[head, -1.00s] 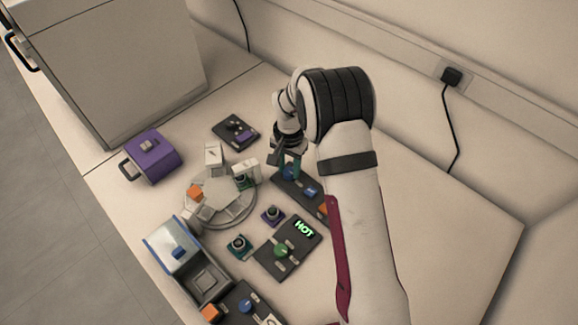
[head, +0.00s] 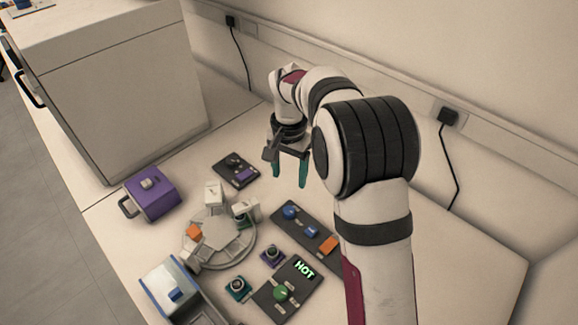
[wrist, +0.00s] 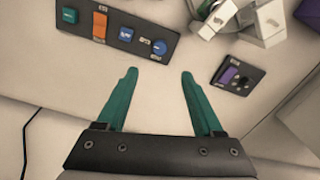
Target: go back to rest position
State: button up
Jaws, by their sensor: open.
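My gripper (head: 290,172) has teal fingers and is open and empty. In the head view it hangs above the table, behind the dark control panel (head: 308,228) with blue knobs and an orange switch. In the wrist view the two fingertips (wrist: 158,75) are spread apart over bare table. The same panel shows there at the upper left (wrist: 118,32), with a green button, an orange switch, a blue button and a blue knob. The fingers touch nothing that I can see.
A large cabinet (head: 125,90) is at the left. The table's right side is bare.

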notch_tip(320, 180, up, 2)
jog(key=shift+r, duration=0.15)
dwell(0.3)
jog(key=s+d+r, duration=0.3)
jog(key=s+r, duration=0.3)
jog(key=s, duration=0.4)
jog(key=s+d+f+y, duration=0.1)
jog(key=s+d+f, duration=0.1)
jog(key=s, duration=2)
jog(key=shift+d+y, duration=0.2)
jog(key=shift+y, duration=0.2)
